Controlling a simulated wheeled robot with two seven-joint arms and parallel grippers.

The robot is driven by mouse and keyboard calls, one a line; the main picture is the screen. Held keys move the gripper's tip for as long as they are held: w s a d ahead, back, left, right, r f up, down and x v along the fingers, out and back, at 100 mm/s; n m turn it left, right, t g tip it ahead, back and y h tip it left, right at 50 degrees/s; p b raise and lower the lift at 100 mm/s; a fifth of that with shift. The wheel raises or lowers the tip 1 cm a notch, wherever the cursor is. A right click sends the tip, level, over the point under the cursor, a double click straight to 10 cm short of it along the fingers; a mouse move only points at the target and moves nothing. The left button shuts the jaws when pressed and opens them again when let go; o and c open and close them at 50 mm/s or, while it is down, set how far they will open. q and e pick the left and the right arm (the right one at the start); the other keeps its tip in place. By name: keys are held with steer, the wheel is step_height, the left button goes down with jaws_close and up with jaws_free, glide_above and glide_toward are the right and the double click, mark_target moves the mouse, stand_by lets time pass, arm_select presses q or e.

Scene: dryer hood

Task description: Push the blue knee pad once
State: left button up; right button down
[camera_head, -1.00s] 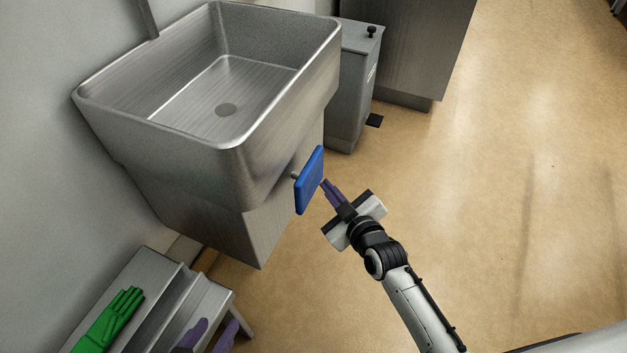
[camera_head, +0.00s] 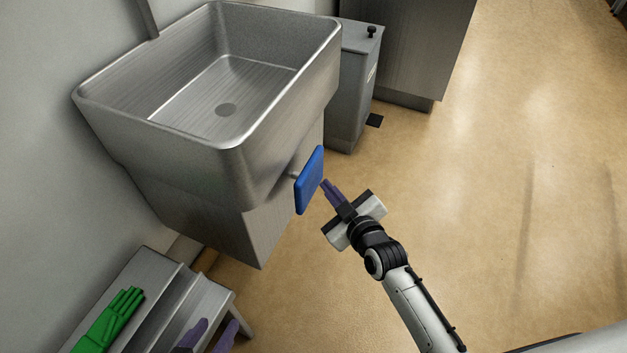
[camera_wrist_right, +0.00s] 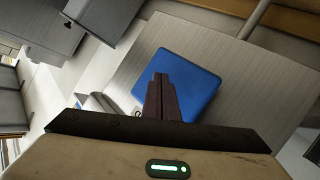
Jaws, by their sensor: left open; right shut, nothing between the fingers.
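The blue knee pad (camera_head: 310,181) is a flat square plate on a short rod at the front of the steel sink. My right gripper (camera_head: 326,184) is shut and empty, with its purple fingertips right by the pad's outer face. In the right wrist view the fingers (camera_wrist_right: 163,82) overlap the blue pad (camera_wrist_right: 200,82); I cannot tell whether they touch it. My left gripper (camera_head: 218,325) shows only its two spread purple fingers at the bottom left, open and empty, near the steel step bench.
The deep steel sink (camera_head: 180,165) is empty. A steel step bench (camera_head: 152,300) with a green glove (camera_head: 110,318) stands at the lower left. A grey bin (camera_head: 352,85) stands behind the sink. The floor to the right is clear.

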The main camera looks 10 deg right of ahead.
steer(key=shift+a, duration=0.15)
steer(key=shift+w+a, duration=0.25)
steer(key=shift+w+a, duration=0.1)
steer(key=shift+a, duration=0.05)
stand_by(0.5)
